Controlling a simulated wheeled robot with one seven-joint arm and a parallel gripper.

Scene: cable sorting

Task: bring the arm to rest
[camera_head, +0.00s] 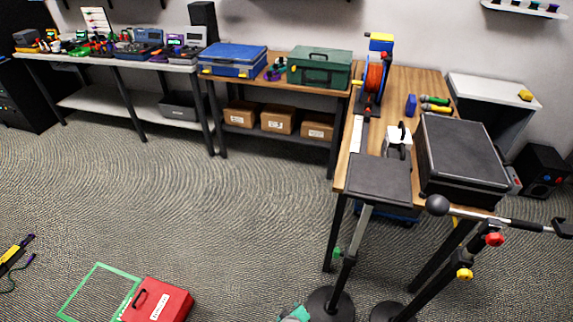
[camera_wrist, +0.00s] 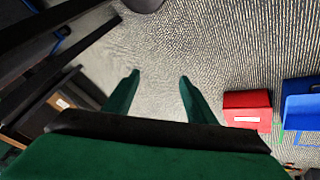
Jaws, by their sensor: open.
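My gripper (camera_wrist: 158,84) shows in the wrist view as two green fingers spread apart. Nothing is between them, only grey carpet beyond. The gripper hangs over open floor and touches nothing that I can see. A small teal-green piece at the bottom edge of the head view may be part of it, but I cannot tell. A red case (camera_head: 157,301) lies on the carpet at the lower left of the head view, and it also shows right of the fingers in the wrist view (camera_wrist: 247,107).
A wooden workbench (camera_head: 428,82) stands at right, with stands with round bases before it. A green-taped outline (camera_head: 82,285) touches the red case. A blue case (camera_wrist: 301,104) lies beside the red one. Dark legs fill the wrist view's left. Mid-floor carpet is clear.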

